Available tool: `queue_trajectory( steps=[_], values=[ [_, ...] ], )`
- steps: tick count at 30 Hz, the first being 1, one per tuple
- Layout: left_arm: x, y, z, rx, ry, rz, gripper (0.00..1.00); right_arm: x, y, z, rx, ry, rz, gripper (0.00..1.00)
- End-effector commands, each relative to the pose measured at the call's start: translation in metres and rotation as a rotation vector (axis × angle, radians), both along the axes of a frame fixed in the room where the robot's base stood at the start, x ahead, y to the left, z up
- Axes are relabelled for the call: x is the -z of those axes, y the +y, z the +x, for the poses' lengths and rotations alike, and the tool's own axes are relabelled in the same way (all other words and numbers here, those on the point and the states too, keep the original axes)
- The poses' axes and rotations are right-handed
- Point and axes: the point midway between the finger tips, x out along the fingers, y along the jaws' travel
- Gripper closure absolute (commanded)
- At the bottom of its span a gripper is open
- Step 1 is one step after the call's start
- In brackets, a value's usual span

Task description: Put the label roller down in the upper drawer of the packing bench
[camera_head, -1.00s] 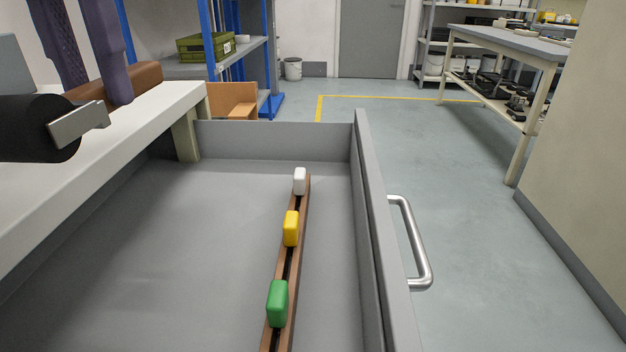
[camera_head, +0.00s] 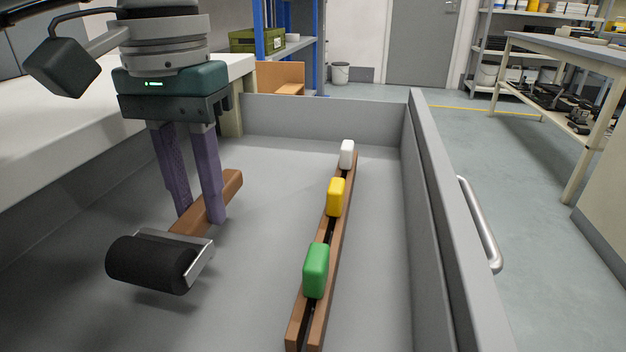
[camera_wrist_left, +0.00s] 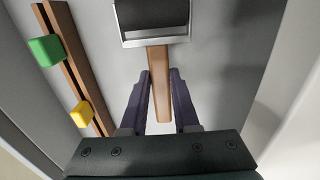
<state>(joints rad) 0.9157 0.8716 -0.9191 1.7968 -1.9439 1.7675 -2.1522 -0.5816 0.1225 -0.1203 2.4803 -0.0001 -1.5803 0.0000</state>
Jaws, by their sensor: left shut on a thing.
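The label roller has a black cylinder (camera_head: 152,264), a metal bracket and a brown handle (camera_head: 228,187). My left gripper (camera_head: 199,217) points down with its purple fingers shut on the handle, inside the open grey drawer (camera_head: 325,118). The roller is over the left part of the drawer, black end towards me. A shadow lies below it; I cannot tell whether it touches the floor. In the left wrist view the handle (camera_wrist_left: 159,85) runs between the fingers and the black cylinder (camera_wrist_left: 153,12) is at the top. My right gripper is not in view.
A brown slotted rail (camera_head: 334,240) with green (camera_head: 316,270), yellow (camera_head: 336,197) and white (camera_head: 346,154) blocks lies in the drawer, right of the roller. The white bench top (camera_head: 60,130) borders the left. A metal handle (camera_head: 481,222) is on the drawer front. Drawer floor between roller and rail is clear.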

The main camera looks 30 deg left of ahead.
Motion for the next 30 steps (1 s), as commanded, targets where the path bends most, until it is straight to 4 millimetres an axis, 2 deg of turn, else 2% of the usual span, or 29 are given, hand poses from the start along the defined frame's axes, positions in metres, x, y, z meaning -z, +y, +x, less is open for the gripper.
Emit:
queue_trajectory(
  steps=[1, 5, 17, 18, 25, 30],
  values=[
    [0.011, 0.000, -0.001, 0.000, 0.004, -0.001, 1.00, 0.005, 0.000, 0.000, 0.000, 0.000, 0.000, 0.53],
    [0.031, 0.000, -0.001, 0.001, 0.004, -0.001, 1.00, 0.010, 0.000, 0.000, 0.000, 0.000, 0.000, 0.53],
    [0.037, 0.000, 0.000, 0.001, 0.001, 0.000, 1.00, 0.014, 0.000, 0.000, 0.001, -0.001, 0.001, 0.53],
    [0.035, 0.000, 0.000, 0.001, 0.001, 0.000, 0.67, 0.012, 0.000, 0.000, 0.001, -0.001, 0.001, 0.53],
    [0.035, 0.000, 0.000, 0.001, 0.001, 0.000, 0.41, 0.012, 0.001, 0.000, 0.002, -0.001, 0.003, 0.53],
    [0.035, 0.000, 0.000, 0.001, 0.001, 0.000, 0.41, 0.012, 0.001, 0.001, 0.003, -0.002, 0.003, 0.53]
  ],
)
